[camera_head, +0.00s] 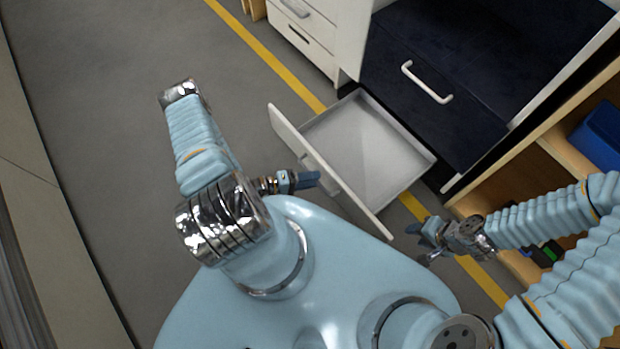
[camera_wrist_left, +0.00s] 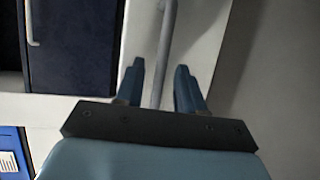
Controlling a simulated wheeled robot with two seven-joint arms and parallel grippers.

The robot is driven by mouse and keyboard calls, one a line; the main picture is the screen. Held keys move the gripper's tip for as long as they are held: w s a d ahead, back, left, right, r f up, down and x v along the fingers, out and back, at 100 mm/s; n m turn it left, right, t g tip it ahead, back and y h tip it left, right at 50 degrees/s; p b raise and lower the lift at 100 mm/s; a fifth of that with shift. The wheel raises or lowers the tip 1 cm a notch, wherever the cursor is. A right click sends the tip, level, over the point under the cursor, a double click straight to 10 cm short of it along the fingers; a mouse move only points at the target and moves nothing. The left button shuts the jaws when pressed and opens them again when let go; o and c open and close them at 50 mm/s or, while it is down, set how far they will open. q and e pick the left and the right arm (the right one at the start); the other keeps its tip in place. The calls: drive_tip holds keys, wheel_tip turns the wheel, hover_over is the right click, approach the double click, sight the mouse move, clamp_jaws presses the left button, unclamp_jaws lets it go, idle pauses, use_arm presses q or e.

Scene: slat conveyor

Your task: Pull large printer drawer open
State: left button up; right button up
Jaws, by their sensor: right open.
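The large printer drawer (camera_head: 370,150) is pulled out, and its empty grey inside shows in the head view. Its white front panel (camera_head: 365,212) faces my body. My left gripper (camera_head: 310,179) is at the outer side of this panel. In the left wrist view the grey bar handle (camera_wrist_left: 168,35) runs between the fingers of my left gripper (camera_wrist_left: 160,70). The fingers are apart, with a gap seen on both sides of the bar. My right gripper (camera_head: 420,236) is open and empty, to the right of the drawer front and apart from it.
A dark blue drawer front with a white handle (camera_head: 427,83) is above the open drawer. A white drawer unit (camera_head: 305,35) stands at the back left. A wooden shelf with a blue bin (camera_head: 600,137) is at the right. Grey floor at left is clear, with a yellow line (camera_head: 262,52).

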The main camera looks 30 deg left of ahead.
use_arm(q)
drive_tip(key=v, duration=1.3)
drive_tip(key=shift+s+a, duration=0.3)
use_arm(e)
drive_tip(key=shift+d+f, duration=0.1)
drive_tip(key=shift+f, duration=0.05)
use_arm(q)
drive_tip(key=shift+r, duration=0.1)
